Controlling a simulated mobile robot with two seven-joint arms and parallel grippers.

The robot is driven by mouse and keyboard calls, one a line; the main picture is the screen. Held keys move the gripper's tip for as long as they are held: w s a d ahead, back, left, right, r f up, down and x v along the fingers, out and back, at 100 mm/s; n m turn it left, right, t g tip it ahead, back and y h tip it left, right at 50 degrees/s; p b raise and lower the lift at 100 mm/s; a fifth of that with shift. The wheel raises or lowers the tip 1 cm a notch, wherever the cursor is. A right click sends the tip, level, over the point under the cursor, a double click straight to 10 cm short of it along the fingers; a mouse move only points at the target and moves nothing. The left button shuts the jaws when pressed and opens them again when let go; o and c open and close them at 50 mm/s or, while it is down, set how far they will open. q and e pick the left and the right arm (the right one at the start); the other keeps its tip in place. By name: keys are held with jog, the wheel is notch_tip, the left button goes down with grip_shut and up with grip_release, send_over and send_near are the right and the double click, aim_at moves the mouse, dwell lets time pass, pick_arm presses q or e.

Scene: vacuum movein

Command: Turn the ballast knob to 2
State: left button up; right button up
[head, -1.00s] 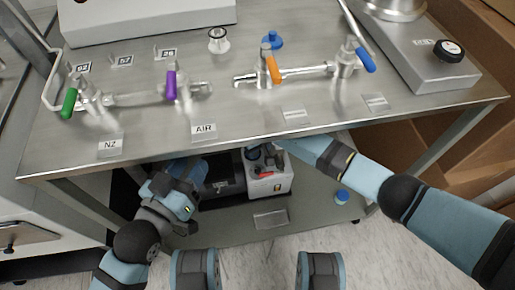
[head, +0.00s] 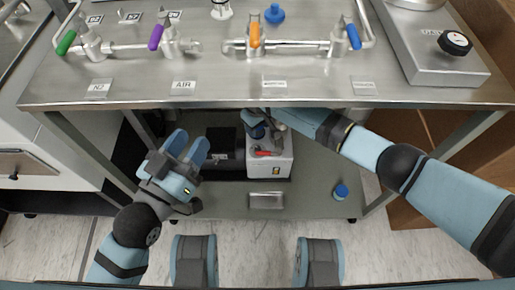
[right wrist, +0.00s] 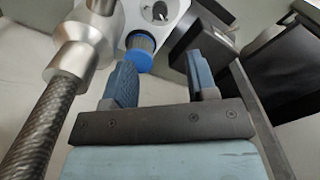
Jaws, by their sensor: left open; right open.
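A white pump box (head: 283,166) with a red switch (head: 263,153) stands on the lower shelf under the steel table. In the right wrist view a round ribbed blue knob (right wrist: 138,60) sits on a white face (right wrist: 150,14), taken to be the ballast knob. Its number marks cannot be read. My right gripper (right wrist: 160,62) is open, with the knob close to its left finger; contact cannot be told. In the head view its jaws are mostly hidden near the pump top. My left gripper (head: 187,148) is open and empty, left of the pump.
The steel table (head: 215,92) overhangs the shelf and carries coloured valve handles and a grey device (head: 438,62) with a black knob. A small blue-capped item (head: 341,192) stands on the shelf at right. In the right wrist view a metal fitting with a dark braided hose (right wrist: 45,115) lies left of my gripper.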

jog(key=b, duration=0.2)
send_over(258, 147)
notch_tip(258, 147, down, 5)
jog(key=shift+s+a+r, duration=0.15)
pick_arm(q)
jog(key=f+b, duration=0.1)
jog(key=f+g+b, duration=0.1)
jog(key=f, duration=0.1)
jog(key=d+f+g+b, duration=0.1)
jog(key=f+b, duration=0.1)
jog(key=shift+f+m+h, duration=0.1)
jog(key=shift+m+h, duration=0.2)
pick_arm(e)
notch_tip(258, 147, down, 9)
jog(key=shift+r, duration=0.1)
jog(key=shift+c, duration=0.3)
